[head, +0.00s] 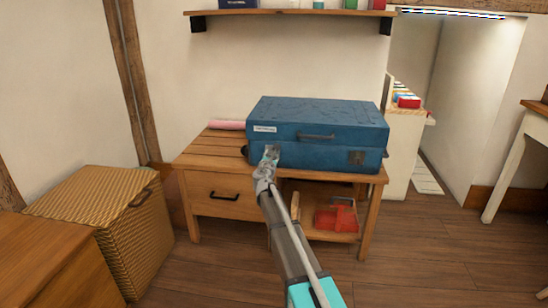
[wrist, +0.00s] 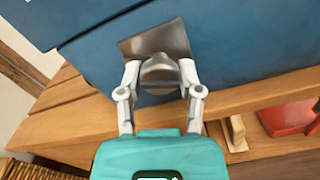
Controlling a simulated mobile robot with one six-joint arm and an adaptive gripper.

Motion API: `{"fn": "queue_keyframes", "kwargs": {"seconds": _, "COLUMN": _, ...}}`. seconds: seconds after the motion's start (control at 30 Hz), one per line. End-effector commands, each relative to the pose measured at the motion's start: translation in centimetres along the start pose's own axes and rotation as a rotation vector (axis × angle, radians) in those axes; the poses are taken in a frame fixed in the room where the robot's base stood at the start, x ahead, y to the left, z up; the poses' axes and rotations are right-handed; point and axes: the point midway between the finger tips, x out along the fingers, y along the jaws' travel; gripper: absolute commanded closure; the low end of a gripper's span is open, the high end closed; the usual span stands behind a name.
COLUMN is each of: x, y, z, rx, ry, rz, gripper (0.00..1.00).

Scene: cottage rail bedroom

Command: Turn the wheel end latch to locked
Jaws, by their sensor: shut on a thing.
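A blue case (head: 335,122) lies on a low wooden table, with a white label and a handle on its front. In the wrist view, a metal latch with a rounded knob (wrist: 159,74) sits on a square plate (wrist: 177,37) on the case's front (wrist: 240,40). My gripper (wrist: 160,76) has one finger on each side of the knob and is shut on it. In the head view, my gripper (head: 268,160) is at the left latch and hides most of it.
The wooden table (head: 200,158) has a drawer at left and an open shelf holding a red object (head: 337,217). A pink roll (head: 226,125) lies left of the case. A wicker basket (head: 115,215) stands at left. Floor at right is clear.

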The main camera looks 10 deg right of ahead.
Motion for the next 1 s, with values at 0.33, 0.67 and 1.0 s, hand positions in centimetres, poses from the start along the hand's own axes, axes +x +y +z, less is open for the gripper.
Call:
{"fn": "queue_keyframes", "kwargs": {"seconds": 0.33, "x": -0.09, "y": 0.38, "z": -0.11, "rx": 0.328, "ry": 0.004, "rz": 0.008, "gripper": 1.0}}
{"fn": "queue_keyframes", "kwargs": {"seconds": 0.67, "x": -0.08, "y": 0.39, "z": -0.07, "rx": 0.641, "ry": 0.005, "rz": 0.007, "gripper": 1.0}}
{"fn": "queue_keyframes", "kwargs": {"seconds": 1.0, "x": -0.07, "y": 0.39, "z": -0.02, "rx": 0.959, "ry": 0.006, "rz": 0.005, "gripper": 1.0}}
